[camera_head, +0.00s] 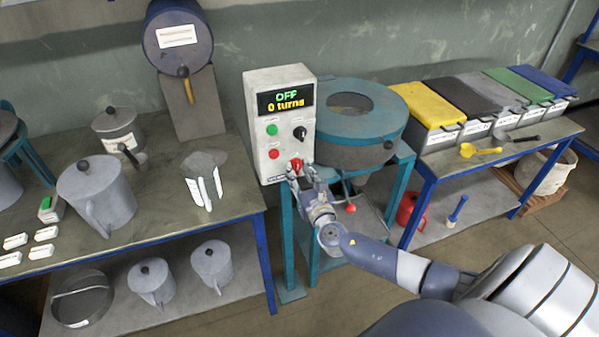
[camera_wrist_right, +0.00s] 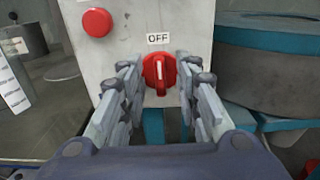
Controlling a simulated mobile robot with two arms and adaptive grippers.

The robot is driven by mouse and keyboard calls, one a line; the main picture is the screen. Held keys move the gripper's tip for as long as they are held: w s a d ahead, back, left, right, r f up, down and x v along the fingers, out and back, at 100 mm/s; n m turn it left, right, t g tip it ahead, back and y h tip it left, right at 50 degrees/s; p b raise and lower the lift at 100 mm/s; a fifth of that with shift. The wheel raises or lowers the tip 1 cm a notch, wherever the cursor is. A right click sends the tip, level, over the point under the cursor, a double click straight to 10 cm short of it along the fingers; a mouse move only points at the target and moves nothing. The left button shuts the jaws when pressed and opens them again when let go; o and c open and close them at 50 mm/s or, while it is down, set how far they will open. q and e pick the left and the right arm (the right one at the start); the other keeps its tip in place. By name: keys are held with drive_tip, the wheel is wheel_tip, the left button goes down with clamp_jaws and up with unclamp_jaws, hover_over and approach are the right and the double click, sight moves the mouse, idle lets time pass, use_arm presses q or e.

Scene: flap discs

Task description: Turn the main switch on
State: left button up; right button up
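The main switch (camera_wrist_right: 159,72) is a red rotary knob low on the grey control box (camera_head: 257,125). Its white mark stands upright, under an "OFF" label (camera_wrist_right: 158,38). In the head view the switch (camera_head: 296,165) is partly covered by my right gripper (camera_head: 299,172). In the right wrist view my right gripper (camera_wrist_right: 160,85) is open, with one finger on each side of the knob and gaps showing between. The box's display (camera_head: 286,99) reads "OFF" and "0 turns". My left gripper is not in view.
The box also carries a green button (camera_head: 271,129), a red button (camera_head: 274,154) and a black knob (camera_head: 299,132). A teal round machine (camera_head: 385,105) stands right beside it. Tables with grey jugs (camera_head: 97,193) and lidded bins (camera_head: 430,104) flank it.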

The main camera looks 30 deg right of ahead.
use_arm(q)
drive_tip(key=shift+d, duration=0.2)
use_arm(e)
clamp_jaws()
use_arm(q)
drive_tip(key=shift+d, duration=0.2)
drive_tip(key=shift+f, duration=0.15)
use_arm(e)
drive_tip(key=m+b, duration=0.3)
drive_tip(key=shift+f+m, duration=0.15)
drive_tip(key=shift+m, duration=0.15)
use_arm(q)
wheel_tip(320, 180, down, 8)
drive_tip(key=b, duration=0.4)
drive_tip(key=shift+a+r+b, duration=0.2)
drive_tip(key=shift+b, duration=0.2)
use_arm(e)
drive_tip(key=m, duration=1.4)
drive_tip(key=shift+s+d, duration=0.1)
drive_tip(key=shift+d, duration=0.15)
drive_tip(key=shift+m, duration=0.3)
